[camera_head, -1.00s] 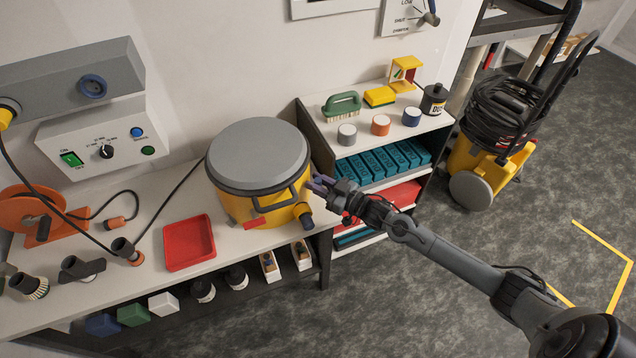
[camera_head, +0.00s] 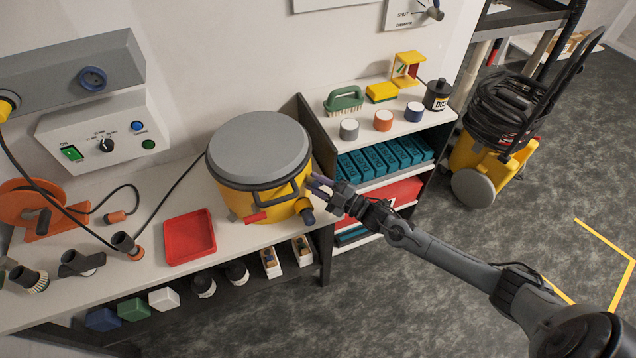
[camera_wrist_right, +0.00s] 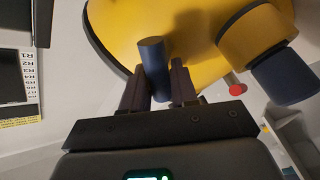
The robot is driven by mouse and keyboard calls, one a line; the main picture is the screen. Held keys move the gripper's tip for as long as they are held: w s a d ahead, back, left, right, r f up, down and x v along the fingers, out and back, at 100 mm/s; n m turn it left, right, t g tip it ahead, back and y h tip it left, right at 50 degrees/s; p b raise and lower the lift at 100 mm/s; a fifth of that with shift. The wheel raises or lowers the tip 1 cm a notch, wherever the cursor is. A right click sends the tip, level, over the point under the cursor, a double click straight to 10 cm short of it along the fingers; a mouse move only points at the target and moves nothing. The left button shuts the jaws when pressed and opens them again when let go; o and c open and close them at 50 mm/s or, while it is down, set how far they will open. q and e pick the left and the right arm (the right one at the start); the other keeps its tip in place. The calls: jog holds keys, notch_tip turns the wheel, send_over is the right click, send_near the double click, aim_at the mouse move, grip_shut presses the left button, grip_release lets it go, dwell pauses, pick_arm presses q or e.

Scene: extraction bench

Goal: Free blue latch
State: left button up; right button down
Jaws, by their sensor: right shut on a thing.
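The yellow vacuum drum (camera_head: 236,203) with its grey lid (camera_head: 258,148) stands on the bench. My right gripper (camera_head: 318,185) is at the drum's right side, just below the lid rim. In the right wrist view, the blue latch (camera_wrist_right: 153,58) is an upright dark blue bar against the yellow wall. My right gripper (camera_wrist_right: 160,82) is shut on its lower part there. A red latch (camera_head: 256,217) sits on the drum's front. My left gripper is not in view.
A hose port with a dark blue end (camera_head: 307,213) juts out close to my right gripper; it also shows in the wrist view (camera_wrist_right: 285,76). A red tray (camera_head: 189,236) lies left of the drum. A stocked shelf unit (camera_head: 436,124) stands on the right.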

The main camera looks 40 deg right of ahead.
jog(key=n, duration=0.1)
jog(key=n+y+b, duration=0.1)
jog(key=n, duration=0.3)
jog(key=shift+s+a+f, duration=0.1)
jog(key=shift+a+f, duration=0.1)
jog(key=shift+f, duration=0.2)
jog(key=n, duration=0.2)
jog(key=n+y+b, duration=0.1)
jog(key=shift+f+n, duration=0.2)
jog(key=shift+n, duration=0.2)
jog(key=shift+f+n+g+y+b, duration=0.1)
jog(key=shift+n+g+y+b, duration=0.25)
jog(key=shift+n, duration=0.25)
jog(key=c, duration=1)
grip_release()
jog(key=shift+a, duration=0.1)
jog(key=shift+s+f, duration=0.1)
